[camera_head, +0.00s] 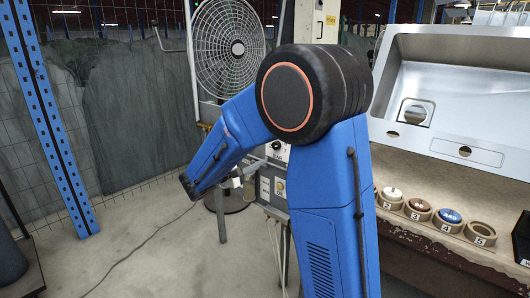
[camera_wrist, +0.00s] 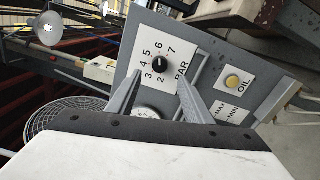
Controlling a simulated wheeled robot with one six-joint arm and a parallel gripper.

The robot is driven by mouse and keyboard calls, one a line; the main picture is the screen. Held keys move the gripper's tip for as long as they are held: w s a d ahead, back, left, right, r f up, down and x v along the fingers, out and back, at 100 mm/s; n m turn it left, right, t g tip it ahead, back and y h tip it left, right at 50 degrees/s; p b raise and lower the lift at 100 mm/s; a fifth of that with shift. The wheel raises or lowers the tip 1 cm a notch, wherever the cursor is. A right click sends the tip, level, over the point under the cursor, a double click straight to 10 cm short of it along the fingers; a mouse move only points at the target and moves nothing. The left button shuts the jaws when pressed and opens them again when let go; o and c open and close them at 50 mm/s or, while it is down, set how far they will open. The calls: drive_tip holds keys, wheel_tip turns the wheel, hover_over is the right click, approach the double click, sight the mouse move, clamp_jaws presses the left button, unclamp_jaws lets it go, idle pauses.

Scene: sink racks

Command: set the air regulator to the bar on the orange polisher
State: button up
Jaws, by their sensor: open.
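The regulator's black knob (camera_wrist: 160,65) sits on a white dial plate marked 2 to 7 and BAR, on a grey panel (camera_wrist: 210,68). I cannot read its pointer setting. My gripper (camera_wrist: 160,76) is open, its two fingers on either side of the lower dial, with the knob beyond and between the tips; contact cannot be told. A round gauge (camera_wrist: 147,112) shows partly between the fingers. In the head view the dial plate (camera_head: 277,150) is small, and my gripper (camera_head: 232,184) is beside the panel, partly hidden by my arm. No polisher is clearly visible; an orange-and-black thing (camera_head: 522,240) is cut off at the right edge.
A yellow OIL button (camera_wrist: 232,82) is right of the dial. A caged fan (camera_head: 230,48) stands behind my arm. A steel sink (camera_head: 470,95) is at the right above a shelf with several numbered rings (camera_head: 481,233), some holding discs. The floor at left is mostly clear, with a cable.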

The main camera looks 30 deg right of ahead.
drive_tip(key=v, duration=1)
